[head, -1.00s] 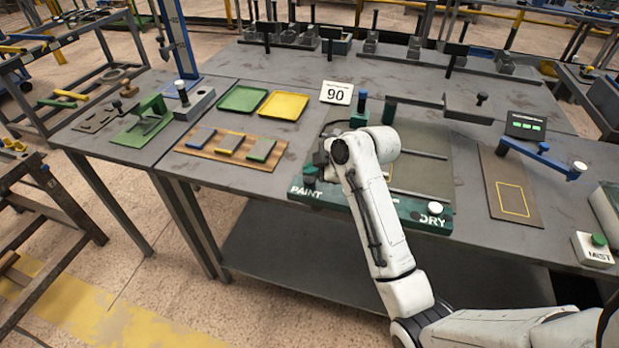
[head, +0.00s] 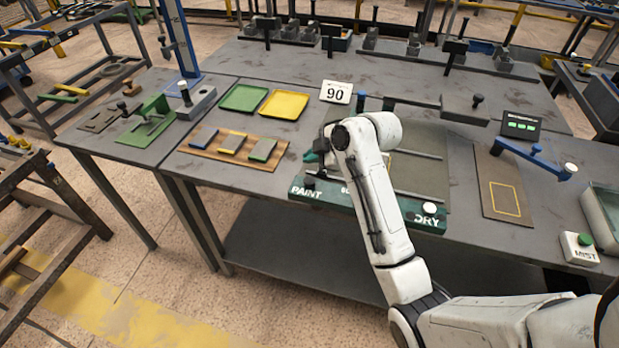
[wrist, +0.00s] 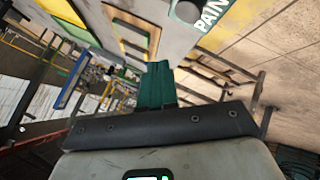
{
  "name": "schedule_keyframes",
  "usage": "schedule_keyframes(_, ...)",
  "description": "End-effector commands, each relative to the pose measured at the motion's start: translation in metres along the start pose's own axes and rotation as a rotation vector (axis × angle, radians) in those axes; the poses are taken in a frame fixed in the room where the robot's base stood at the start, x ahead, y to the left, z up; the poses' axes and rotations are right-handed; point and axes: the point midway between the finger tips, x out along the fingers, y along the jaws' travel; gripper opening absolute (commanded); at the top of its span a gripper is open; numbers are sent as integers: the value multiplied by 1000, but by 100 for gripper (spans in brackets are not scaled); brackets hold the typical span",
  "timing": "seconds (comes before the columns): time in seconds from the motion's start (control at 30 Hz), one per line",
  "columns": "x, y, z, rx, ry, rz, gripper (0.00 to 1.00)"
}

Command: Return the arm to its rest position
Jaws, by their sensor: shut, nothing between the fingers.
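My white arm rises from the lower right of the head view and bends over the front of the green PAINT/DRY station (head: 335,196). My gripper (head: 312,157) shows only in part there, as dark green fingers left of the wrist, above the station's left end. In the wrist view my gripper (wrist: 157,85) has its green fingers together, shut and empty. The station's PAINT lettering (wrist: 212,14) shows at the top of the wrist view, beyond the fingertips. Part of the station is hidden behind my arm.
A wooden board (head: 205,152) with several coloured blocks lies left of my gripper. Green (head: 243,97) and yellow (head: 284,104) trays lie behind it. A 90 sign (head: 335,92) stands behind my wrist. A MIST button box (head: 579,249) is at the right. The floor in front is clear.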

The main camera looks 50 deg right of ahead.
Motion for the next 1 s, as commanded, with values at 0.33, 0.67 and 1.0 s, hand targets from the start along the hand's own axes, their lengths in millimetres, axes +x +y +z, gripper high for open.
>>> schedule_keyframes(0.33,0,0,0,0,0,0,0)
schedule_keyframes(0.67,0,-1,0,1,0,-1,0)
schedule_keyframes(1.0,12,-143,-12,312,-129,-195,0)
